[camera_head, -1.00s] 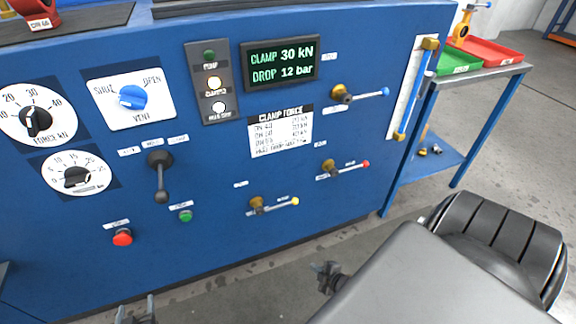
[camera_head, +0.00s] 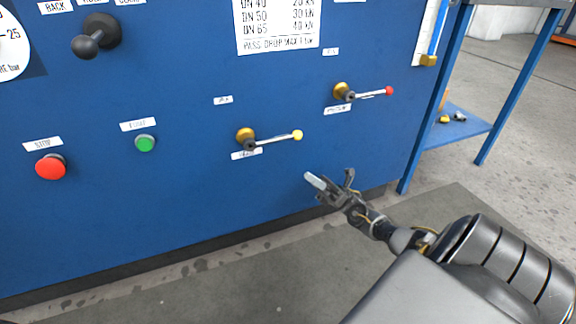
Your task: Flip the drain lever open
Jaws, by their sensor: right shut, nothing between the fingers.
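A yellow-tipped lever (camera_head: 272,140) on a brass valve sits low on the blue panel and points right, nearly level. A red-tipped lever (camera_head: 368,95) on another brass valve is higher and to the right, also nearly level. The small labels are too blurred to tell which one is the drain. My right gripper (camera_head: 330,187) is shut and empty, below and to the right of the yellow tip and apart from it. My left gripper is out of view.
The blue panel (camera_head: 180,200) also bears a red button (camera_head: 51,167), a green button (camera_head: 145,143) and a black knob lever (camera_head: 95,36). A blue-legged stand (camera_head: 430,100) is at the right. The panel around the yellow lever is clear.

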